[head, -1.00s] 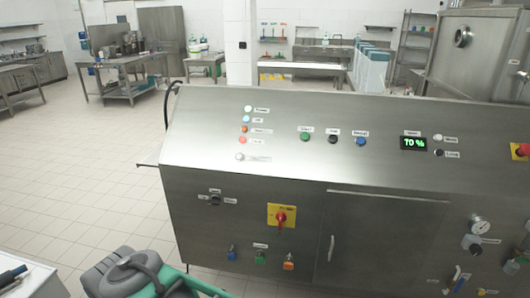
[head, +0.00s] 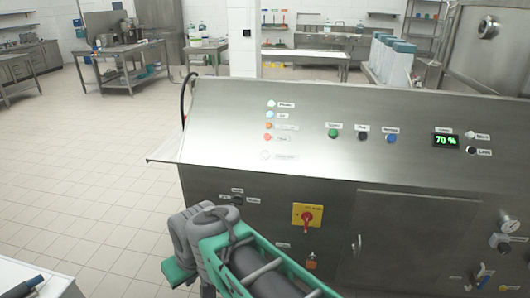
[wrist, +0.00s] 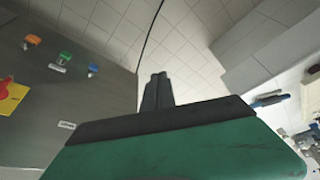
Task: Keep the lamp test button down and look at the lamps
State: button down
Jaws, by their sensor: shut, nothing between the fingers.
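I cannot tell for sure which are lit. Below them is a pale round button (head: 266,155); its label is too small to read, but it may be the lamp test button. My gripper (wrist: 157,77) shows in the wrist view, shut and empty, over the floor and apart from the panel. In the head view my arm is in front of the cabinet, and the fingertips are not clear.
Green (head: 334,133), black (head: 362,135) and blue (head: 391,138) buttons and a 70 % display (head: 446,141) are to the right. A red switch on a yellow plate (head: 316,210) is on the front below. The floor left is clear.

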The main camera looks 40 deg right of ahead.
aim_at(265, 152)
jog(key=w+d+r+t+p, duration=0.3)
jog(key=w+d+r, duration=0.3)
jog(key=w+d, duration=0.15)
jog(key=w+d+r+m+t+h+p, duration=0.1)
jog(key=d+r, duration=0.3)
jog(key=d, duration=0.4)
jog(key=w+d+r+m+t+p, duration=0.1)
jog(key=d+r+t+p, duration=0.1)
jog(key=d, duration=0.6)
jog(key=w+d+r+t+h+p, duration=0.1)
jog(key=d+r+t+p, duration=0.1)
jog(key=d+r+t, duration=0.2)
jog(key=d+r, duration=0.3)
jog(key=d, duration=0.1)
jog(key=shift+d+m+h, duration=0.15)
jog(key=shift+m+h, duration=0.15)
jog(key=shift+m, duration=0.1)
jog(key=shift+w, duration=0.1)
jog(key=w+d+f+b, duration=0.1)
jog(key=f, duration=0.1)
jog(key=w+d+f+b, duration=0.1)
jog(key=f, duration=0.1)
jog(key=w+d+f+b, duration=0.1)
jog(key=shift+d+f, duration=0.4)
jog(key=shift+w+d+f+b, duration=0.3)
jog(key=shift+d+b, duration=0.1)
jog(key=shift+d, duration=0.05)
jog(key=shift+f, duration=0.1)
